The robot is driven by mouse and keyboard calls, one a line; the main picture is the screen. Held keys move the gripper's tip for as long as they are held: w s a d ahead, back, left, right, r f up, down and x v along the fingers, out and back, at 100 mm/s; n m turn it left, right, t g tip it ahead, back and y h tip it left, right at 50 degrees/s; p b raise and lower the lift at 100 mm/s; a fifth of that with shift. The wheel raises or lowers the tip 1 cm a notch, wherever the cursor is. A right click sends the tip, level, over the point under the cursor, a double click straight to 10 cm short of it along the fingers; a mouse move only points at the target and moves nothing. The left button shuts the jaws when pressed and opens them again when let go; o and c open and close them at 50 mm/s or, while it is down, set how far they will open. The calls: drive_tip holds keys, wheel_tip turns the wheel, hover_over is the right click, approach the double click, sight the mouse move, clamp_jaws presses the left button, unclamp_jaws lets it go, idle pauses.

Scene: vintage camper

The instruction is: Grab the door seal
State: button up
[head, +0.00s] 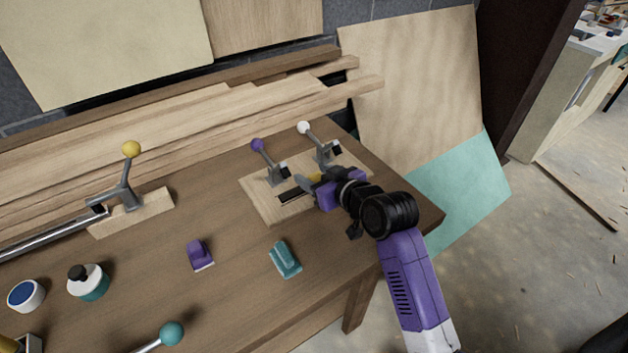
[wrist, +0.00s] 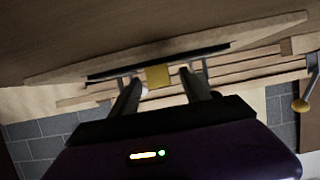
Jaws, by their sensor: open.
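A long black strip (head: 292,195), which looks like the door seal, lies along a pale wooden board (head: 262,207) on the workbench. The strip also shows in the wrist view (wrist: 115,70), running across just beyond my fingertips. A small yellow block (head: 316,178) sits at the strip, and in the wrist view the block (wrist: 158,77) appears between my two fingers. My gripper (head: 309,186) is open over the board and hides part of the strip in the head view. I cannot tell whether the fingers touch the strip or block.
Toggle clamps with a purple knob (head: 257,145) and a white knob (head: 303,128) stand on the board behind my gripper. A yellow-knobbed clamp (head: 131,150) stands at left. A purple block (head: 199,255) and a teal block (head: 285,260) lie in front. Timber planks line the back.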

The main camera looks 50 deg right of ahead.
sight(314, 174)
drive_tip(key=shift+w, duration=0.15)
drive_tip(key=shift+f, duration=0.1)
clamp_jaws()
drive_tip(key=shift+r, duration=0.75)
wheel_tip(314, 174, up, 2)
drive_tip(key=shift+r, duration=0.1)
drive_tip(key=s+a, duration=0.1)
drive_tip(key=s, duration=0.4)
drive_tip(key=s+a, duration=0.2)
drive_tip(key=s, duration=0.3)
drive_tip(key=s+a, duration=0.1)
drive_tip(key=s, duration=0.4)
drive_tip(key=shift+s+a, duration=0.15)
drive_tip(key=shift+a, duration=0.05)
drive_tip(key=shift+s+a+p, duration=0.25)
drive_tip(key=shift+s+p, duration=0.5)
drive_tip(key=shift+s, duration=0.25)
